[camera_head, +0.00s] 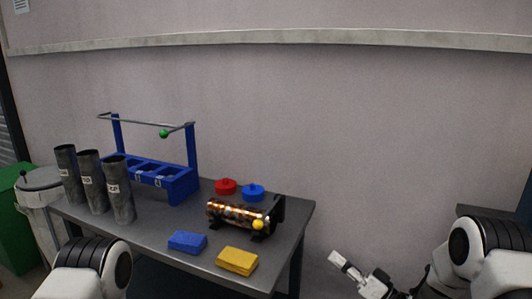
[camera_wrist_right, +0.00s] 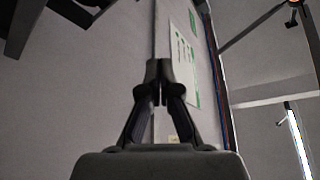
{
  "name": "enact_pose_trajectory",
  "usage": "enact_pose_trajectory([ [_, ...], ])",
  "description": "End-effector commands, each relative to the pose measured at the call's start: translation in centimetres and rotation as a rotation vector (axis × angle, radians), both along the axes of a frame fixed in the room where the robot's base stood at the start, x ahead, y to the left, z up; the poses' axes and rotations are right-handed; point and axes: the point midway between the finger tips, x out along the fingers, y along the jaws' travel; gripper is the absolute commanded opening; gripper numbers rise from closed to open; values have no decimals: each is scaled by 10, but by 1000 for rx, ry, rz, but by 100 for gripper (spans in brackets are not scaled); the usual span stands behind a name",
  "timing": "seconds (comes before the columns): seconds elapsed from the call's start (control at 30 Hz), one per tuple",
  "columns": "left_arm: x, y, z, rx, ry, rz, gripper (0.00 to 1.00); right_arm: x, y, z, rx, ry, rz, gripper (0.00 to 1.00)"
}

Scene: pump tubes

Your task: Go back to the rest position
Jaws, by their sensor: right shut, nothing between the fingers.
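My right gripper (camera_head: 338,258) is shut and empty at the lower right of the head view, off the right side of the table. In the right wrist view its fingers (camera_wrist_right: 159,84) meet at the middle, with nothing between them.
The grey table (camera_head: 150,234) bears three dark tubes (camera_head: 92,183), a blue rack (camera_head: 180,184), red (camera_head: 226,186) and blue (camera_head: 253,191) caps, a copper cylinder (camera_head: 232,213), and blue (camera_head: 187,241) and yellow (camera_head: 237,261) blocks. Between table and right arm is free room.

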Motion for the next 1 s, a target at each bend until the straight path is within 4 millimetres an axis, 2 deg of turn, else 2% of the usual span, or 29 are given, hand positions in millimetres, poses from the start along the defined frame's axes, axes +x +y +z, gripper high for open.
enact_pose_trajectory([
  [0.27,0,0,0,0,0,-1,40,-34,16,-93,-90,312,-149,0],
  [0.37,0,0,0,0,1,-1,40,-58,16,-139,-189,458,-229,0],
  [0.43,0,0,0,0,0,-1,40,-84,12,-174,-288,579,-286,0],
  [0.5,0,0,0,0,0,-1,40,-122,4,-214,-425,723,-342,0],
  [0.57,0,0,0,0,0,-1,40,-162,-6,-243,-557,851,-375,0],
  [0.6,0,0,0,0,0,-1,40,-188,-13,-258,-643,929,-389,0],
  [0.7,0,0,0,0,1,-1,40,-250,-32,-281,-836,1095,-395,0],
  [0.8,0,0,0,0,1,-1,40,-303,-48,-289,-995,1231,-374,0],
  [1.0,0,0,0,0,1,-1,40,-393,-76,-288,-1291,1448,-234,0],
])
